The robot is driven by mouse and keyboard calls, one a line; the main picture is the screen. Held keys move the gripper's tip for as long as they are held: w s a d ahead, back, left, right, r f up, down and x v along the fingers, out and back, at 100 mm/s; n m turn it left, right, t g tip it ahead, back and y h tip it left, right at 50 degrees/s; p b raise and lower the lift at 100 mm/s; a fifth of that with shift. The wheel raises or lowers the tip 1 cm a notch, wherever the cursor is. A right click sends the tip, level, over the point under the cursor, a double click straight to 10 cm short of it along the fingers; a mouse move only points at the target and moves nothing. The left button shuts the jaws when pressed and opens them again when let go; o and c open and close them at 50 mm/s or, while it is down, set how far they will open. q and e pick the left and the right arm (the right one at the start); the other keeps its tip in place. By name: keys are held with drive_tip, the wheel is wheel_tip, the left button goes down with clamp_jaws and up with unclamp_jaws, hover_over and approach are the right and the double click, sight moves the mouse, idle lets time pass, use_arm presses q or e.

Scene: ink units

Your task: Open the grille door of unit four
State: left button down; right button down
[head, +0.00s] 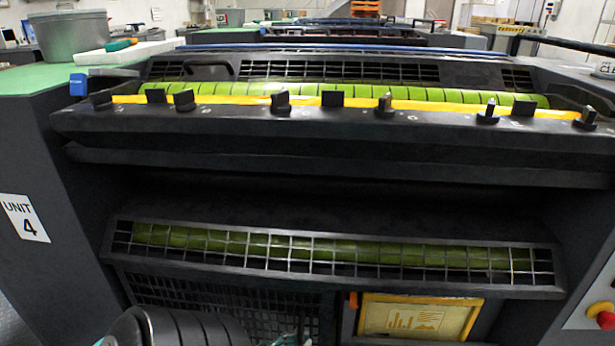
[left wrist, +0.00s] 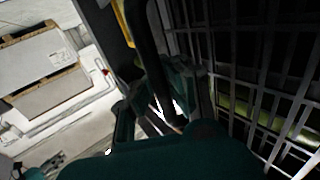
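Unit four is the dark machine with the "UNIT 4" label (head: 25,218) on its left side. Its lower grille (head: 330,237) spans the front, with a green roller behind it, and looks shut. An upper grille with a dark handle (head: 208,68) lies near the top. My left gripper (head: 292,341) only just shows at the bottom edge of the head view. In the left wrist view its teal fingers (left wrist: 168,100) are at a dark bar (left wrist: 147,35) beside the grille bars (left wrist: 240,65). Whether they grip the bar is unclear. My right gripper is not in view.
A ledge with several black knobs (head: 333,98) juts out above the lower grille. A yellow-framed panel (head: 418,317) is below it. A red button (head: 605,319) is at the right. A grey pot (head: 72,40) stands on the green top at the left.

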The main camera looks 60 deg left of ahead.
use_arm(q)
drive_tip(key=shift+s+d+f, duration=0.2)
drive_tip(key=shift+d, duration=0.1)
drive_tip(key=c, duration=1.4)
unclamp_jaws()
drive_tip(key=shift+r, duration=0.1)
drive_tip(key=shift+o, duration=0.6)
drive_tip(key=shift+w+a, duration=0.1)
drive_tip(key=shift+a, duration=0.05)
drive_tip(key=s, duration=1.2)
drive_tip(key=shift+a, duration=0.45)
